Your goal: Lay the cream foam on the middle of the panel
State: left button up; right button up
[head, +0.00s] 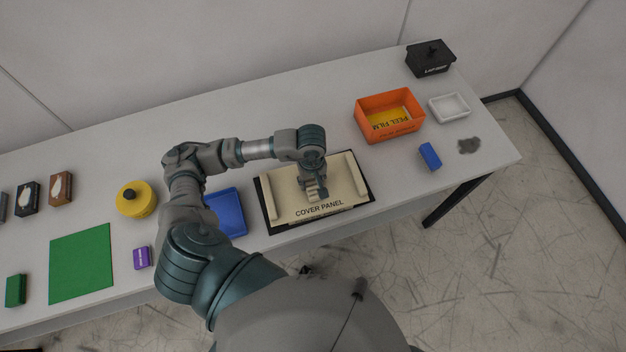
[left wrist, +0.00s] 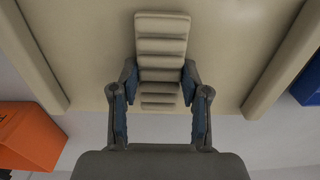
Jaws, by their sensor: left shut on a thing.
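The cover panel (head: 285,198) is a cream board with raised side rails on a dark base, lying on the table. It fills most of the left wrist view (left wrist: 90,60). The cream foam (left wrist: 161,48) is a ribbed strip between the two fingers of my left gripper (left wrist: 160,105), which is shut on it. In the head view my left gripper (head: 316,192) is over the panel's middle, with part of the foam (head: 313,195) showing. I cannot tell whether the foam touches the panel. My right gripper is in neither view.
An orange box (head: 361,118) marked peel film, a white tray (head: 436,113), a blue block (head: 430,156) and a black box (head: 430,62) stand to the right. A blue tray (head: 229,211), yellow canister (head: 135,200), purple block (head: 142,257) and green mat (head: 81,264) lie to the left.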

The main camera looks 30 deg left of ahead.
aim_at(314, 183)
pick_arm(q)
jog(key=shift+f, duration=0.15)
jog(key=o, duration=0.8)
jog(key=shift+d, duration=0.45)
jog(key=shift+r, duration=0.2)
jog(key=shift+r, duration=0.35)
notch_tip(314, 183, up, 11)
jog(key=shift+w, duration=0.1)
jog(key=shift+f, duration=0.1)
